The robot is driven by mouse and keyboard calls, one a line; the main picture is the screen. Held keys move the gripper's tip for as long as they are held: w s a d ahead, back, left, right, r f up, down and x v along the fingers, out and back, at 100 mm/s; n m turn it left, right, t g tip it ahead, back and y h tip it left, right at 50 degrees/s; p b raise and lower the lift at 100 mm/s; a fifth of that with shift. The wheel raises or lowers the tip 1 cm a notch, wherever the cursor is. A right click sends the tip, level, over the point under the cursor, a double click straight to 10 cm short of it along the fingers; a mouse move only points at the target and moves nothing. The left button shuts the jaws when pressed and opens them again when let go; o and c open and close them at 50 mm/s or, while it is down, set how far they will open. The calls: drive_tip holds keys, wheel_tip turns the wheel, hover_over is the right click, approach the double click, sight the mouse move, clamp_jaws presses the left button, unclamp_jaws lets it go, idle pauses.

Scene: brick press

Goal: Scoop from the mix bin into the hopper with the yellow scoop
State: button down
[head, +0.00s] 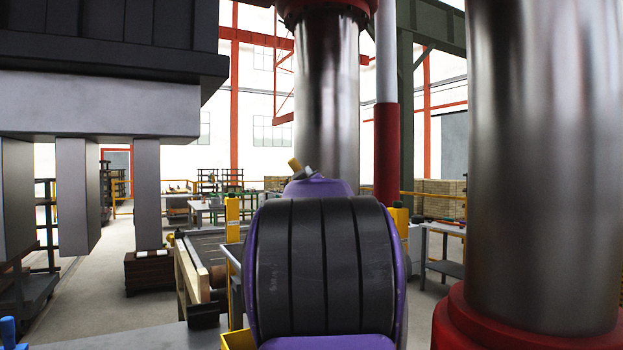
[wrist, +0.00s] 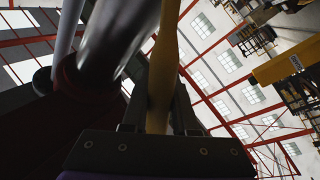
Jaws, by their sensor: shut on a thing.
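In the wrist view, my gripper (wrist: 158,108) is shut on the yellow handle of the scoop (wrist: 163,55), which runs up between its fingers. The scoop's bowl cannot be made out. In the head view, my purple and black arm fills the middle, and a short tan-yellow handle end (head: 295,164) shows just above it. My gripper is mostly hidden behind the arm there. I cannot identify the mix bin or the hopper with certainty. A yellow edge (head: 239,341) shows at the bottom, left of my arm.
A large steel column (head: 540,170) with a red base stands close on the right, another (head: 327,95) behind my arm. A dark press block (head: 110,50) hangs at upper left. A roller conveyor (head: 205,255) lies left of my arm. A labelled yellow part (wrist: 283,66) shows in the wrist view.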

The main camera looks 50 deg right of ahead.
drive_tip(key=w+a+f+n+t+y+b, duration=0.2)
drive_tip(key=a+f+n+t+y+b, duration=0.1)
drive_tip(key=n, duration=0.8)
drive_tip(key=w+a+f+n+t+y+b, duration=0.2)
drive_tip(key=a+n+y+b, duration=0.4)
drive_tip(key=n, duration=0.5)
drive_tip(key=shift+a+f+t+y+b, duration=0.35)
drive_tip(key=shift+a+f+b, duration=0.5)
drive_tip(key=shift+a+b, duration=0.35)
